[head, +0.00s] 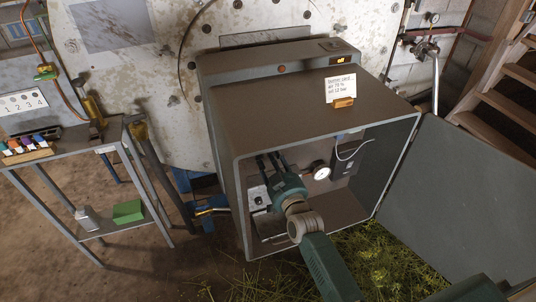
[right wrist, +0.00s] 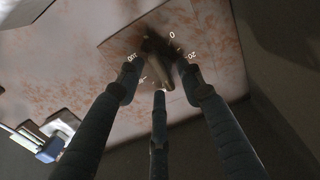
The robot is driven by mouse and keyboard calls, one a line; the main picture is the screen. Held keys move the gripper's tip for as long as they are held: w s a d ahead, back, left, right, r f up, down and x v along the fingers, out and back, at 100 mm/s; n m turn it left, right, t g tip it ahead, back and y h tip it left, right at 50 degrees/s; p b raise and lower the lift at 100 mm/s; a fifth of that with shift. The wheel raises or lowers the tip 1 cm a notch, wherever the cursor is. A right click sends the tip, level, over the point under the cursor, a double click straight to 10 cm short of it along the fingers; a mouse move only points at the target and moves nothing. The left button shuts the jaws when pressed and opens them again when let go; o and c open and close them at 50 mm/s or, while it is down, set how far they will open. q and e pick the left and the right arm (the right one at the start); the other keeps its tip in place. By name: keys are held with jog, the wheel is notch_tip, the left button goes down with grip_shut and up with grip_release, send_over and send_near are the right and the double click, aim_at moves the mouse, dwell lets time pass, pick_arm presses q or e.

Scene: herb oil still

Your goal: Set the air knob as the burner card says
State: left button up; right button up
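The burner card (head: 341,87) stands in a wooden holder on top of the grey burner cabinet (head: 300,110); its small print seems to read air 70 % and oil 12 bar. My right gripper (head: 270,160) reaches into the open cabinet and hides the air knob in the head view. In the right wrist view the dark air knob (right wrist: 163,62) sits on a speckled panel, with dial numbers 0, 20 and 100 legible. My right gripper's three fingers (right wrist: 160,82) are spread around it; contact and the knob's exact setting are unclear. My left gripper is not in view.
The cabinet door (head: 465,195) stands open at right. Inside the cabinet are a round gauge (head: 320,171), a dark box (head: 346,158) and a white switch plate (head: 259,195). A metal side table (head: 75,150) stands at left. Cut herbs (head: 385,265) lie on the floor.

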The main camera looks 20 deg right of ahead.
jog(key=shift+w, duration=0.1)
grip_shut()
jog(key=shift+m, duration=0.3)
jog(key=m, duration=1)
jog(key=shift+f, duration=0.25)
dwell(0.4)
grip_release()
